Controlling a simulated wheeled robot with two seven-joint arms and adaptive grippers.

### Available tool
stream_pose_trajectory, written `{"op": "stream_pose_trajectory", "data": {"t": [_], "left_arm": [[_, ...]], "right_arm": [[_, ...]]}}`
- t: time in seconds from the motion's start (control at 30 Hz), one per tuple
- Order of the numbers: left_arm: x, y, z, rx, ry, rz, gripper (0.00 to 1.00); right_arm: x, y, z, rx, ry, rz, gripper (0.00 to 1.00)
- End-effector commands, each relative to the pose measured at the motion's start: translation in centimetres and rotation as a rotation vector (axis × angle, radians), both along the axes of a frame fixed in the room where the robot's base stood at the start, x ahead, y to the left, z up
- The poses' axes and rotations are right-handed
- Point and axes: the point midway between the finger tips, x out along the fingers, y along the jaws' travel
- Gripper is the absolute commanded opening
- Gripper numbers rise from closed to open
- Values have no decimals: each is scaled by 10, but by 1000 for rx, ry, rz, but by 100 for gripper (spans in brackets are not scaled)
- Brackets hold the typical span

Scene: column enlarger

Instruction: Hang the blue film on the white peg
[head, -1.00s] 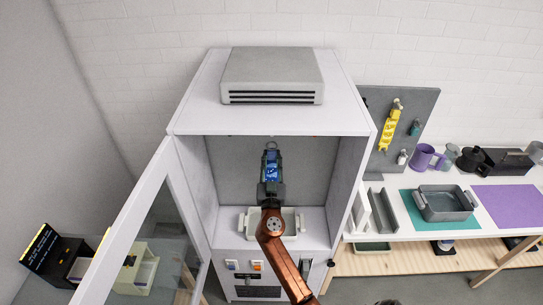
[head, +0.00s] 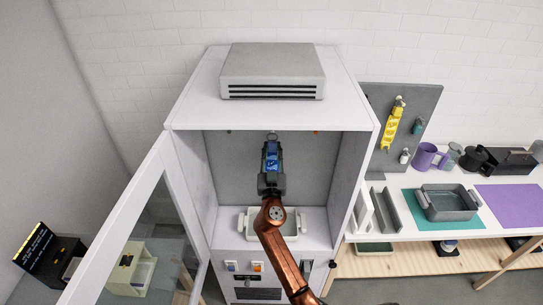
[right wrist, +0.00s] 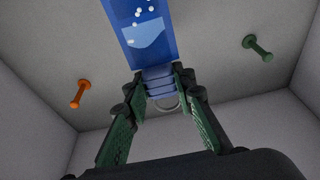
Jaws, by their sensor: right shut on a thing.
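The blue film (head: 271,160) is inside the open white cabinet, in my right gripper (head: 271,152). In the right wrist view the blue film (right wrist: 148,32) runs to the top edge, with its blue-grey clip between the fingers of my right gripper (right wrist: 160,80). A metal ring (right wrist: 166,104) shows at the clip's end; in the head view the ring (head: 272,134) is at the top, close to the cabinet's upper front edge. I cannot make out the white peg; film, ring or gripper may hide it. My left gripper is not in view.
An orange peg (right wrist: 79,93) and a green peg (right wrist: 257,47) stick out of the cabinet's back wall on either side. A white tray (head: 254,222) stands on the cabinet floor below. The glass door (head: 130,225) is open at the left. A pegboard (head: 414,105) stands at the right.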

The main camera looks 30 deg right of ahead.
Motion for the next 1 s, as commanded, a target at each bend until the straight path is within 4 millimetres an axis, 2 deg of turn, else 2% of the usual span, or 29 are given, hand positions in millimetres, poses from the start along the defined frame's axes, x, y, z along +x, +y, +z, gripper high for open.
{"op": "stream_pose_trajectory", "data": {"t": [1.0], "left_arm": [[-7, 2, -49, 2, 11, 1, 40]], "right_arm": [[56, -34, -6, -1, -1, 0, 0]]}}
